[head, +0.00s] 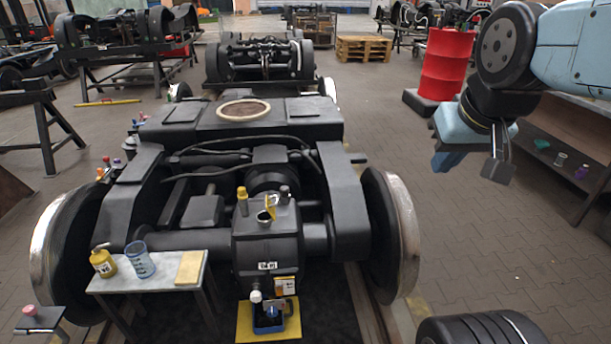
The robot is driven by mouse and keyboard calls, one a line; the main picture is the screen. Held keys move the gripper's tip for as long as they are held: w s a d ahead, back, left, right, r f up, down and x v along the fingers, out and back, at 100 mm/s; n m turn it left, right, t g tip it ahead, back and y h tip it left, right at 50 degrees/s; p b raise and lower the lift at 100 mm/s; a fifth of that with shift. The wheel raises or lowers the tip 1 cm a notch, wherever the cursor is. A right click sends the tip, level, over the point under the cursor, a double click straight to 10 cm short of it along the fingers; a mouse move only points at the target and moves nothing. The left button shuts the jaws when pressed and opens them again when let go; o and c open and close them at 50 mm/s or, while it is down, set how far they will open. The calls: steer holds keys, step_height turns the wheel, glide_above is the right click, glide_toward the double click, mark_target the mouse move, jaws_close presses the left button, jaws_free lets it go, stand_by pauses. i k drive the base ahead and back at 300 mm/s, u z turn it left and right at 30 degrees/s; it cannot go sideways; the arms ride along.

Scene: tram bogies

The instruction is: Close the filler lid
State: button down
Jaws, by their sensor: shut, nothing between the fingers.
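The black gearbox (266,245) sits at the front of the near bogie. On its top is a grey round filler neck (264,217). My gripper (495,172) hangs at the upper right, shut and empty, over the open floor and well apart from the gearbox.
A blue container (268,318) stands on a yellow mat below the gearbox. A red drum (444,64) stands behind my arm.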

mark_target(270, 207)
steer(key=u, duration=0.1)
steer(key=i, duration=1)
steer(key=u, duration=0.6)
